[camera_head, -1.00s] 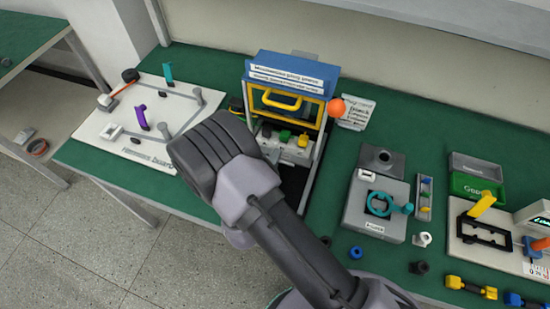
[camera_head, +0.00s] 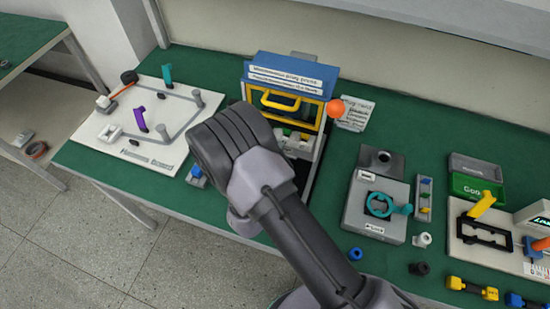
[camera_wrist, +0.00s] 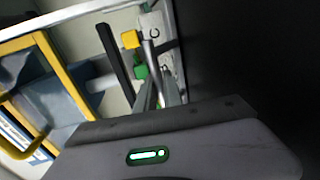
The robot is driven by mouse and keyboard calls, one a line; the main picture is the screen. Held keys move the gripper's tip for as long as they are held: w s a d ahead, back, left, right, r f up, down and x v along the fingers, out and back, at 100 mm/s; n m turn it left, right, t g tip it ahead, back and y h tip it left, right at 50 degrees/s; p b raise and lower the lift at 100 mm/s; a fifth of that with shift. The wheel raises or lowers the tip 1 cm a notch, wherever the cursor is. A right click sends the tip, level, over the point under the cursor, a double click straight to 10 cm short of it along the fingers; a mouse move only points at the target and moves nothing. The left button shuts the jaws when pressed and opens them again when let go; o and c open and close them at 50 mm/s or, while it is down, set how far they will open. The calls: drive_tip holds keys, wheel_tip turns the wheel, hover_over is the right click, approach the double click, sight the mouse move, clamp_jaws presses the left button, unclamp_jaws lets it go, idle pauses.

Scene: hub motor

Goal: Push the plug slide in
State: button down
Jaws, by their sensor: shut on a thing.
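The plug press stands at the back of the green bench, with a blue sign board (camera_head: 291,72) and a yellow-framed guard (camera_head: 283,103). Below the guard sits a pale plug slide (camera_head: 297,148), partly hidden by my arm. In the wrist view, a yellow plug (camera_wrist: 130,39) and a green plug (camera_wrist: 140,71) show beside a pale block marked C (camera_wrist: 153,26). My gripper (camera_wrist: 160,88) is shut at a grey bar (camera_wrist: 152,58) right beside the green plug. The exact contact is hard to make out. My arm hides the gripper in the head view.
An orange ball (camera_head: 335,108) stands at the press's right edge. A white board with pegs (camera_head: 150,120) lies to the left, with a small blue piece (camera_head: 197,173) near it. A grey box with a teal wheel (camera_head: 380,205) stands to the right.

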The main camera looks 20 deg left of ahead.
drive_tip(key=c, duration=1.5)
unclamp_jaws()
drive_tip(key=shift+w, duration=0.15)
drive_tip(key=p+v, duration=0.3)
drive_tip(key=v, duration=1.4)
drive_tip(key=shift+p, duration=0.3)
drive_tip(key=shift+s, duration=0.25)
